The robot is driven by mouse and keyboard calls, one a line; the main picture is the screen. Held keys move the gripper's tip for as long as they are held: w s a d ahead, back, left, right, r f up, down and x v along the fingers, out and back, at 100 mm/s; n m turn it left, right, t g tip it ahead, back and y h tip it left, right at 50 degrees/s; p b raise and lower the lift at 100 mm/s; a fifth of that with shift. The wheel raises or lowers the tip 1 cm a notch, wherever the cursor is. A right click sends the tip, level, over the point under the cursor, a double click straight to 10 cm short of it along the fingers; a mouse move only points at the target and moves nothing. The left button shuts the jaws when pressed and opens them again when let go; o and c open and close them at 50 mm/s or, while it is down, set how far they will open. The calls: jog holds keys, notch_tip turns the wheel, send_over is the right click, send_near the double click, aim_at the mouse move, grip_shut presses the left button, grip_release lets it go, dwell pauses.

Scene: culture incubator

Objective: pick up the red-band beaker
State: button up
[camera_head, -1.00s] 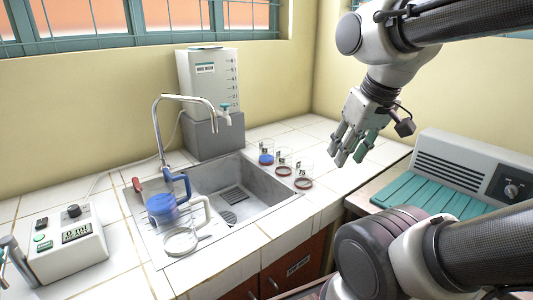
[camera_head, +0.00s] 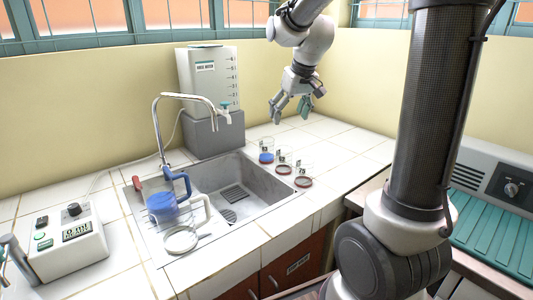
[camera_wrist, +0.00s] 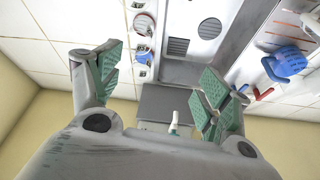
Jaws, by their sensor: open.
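Three small clear beakers stand in a row on the white tiled counter just right of the sink. The rearmost has a blue band (camera_head: 266,158). The middle beaker (camera_head: 283,169) and the front beaker (camera_head: 303,181) both look reddish at the base, the front one darker. My gripper (camera_head: 290,112) is open and empty, in the air above and behind the row. Its spread fingers also show in the wrist view (camera_wrist: 158,84).
The sink (camera_head: 245,195) lies left of the beakers, with a tall tap (camera_head: 158,130). A water tank (camera_head: 208,80) on a grey block stands behind it. A blue jug (camera_head: 163,205) and a clear jug (camera_head: 182,238) stand at the left. The counter right of the beakers is clear.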

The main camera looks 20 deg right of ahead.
send_over(265, 147)
jog(key=s+d, duration=0.1)
jog(key=s, duration=0.1)
notch_tip(265, 147, down, 11)
jog(key=shift+n, duration=0.3)
jog(key=x, duration=0.4)
jog(key=w+x, duration=0.1)
jog(key=x, duration=0.3)
jog(key=d+x, duration=0.1)
jog(key=x, duration=0.3)
jog(key=shift+w+r, duration=0.25)
jog(key=shift+r, duration=0.1)
jog(key=c, duration=1.1)
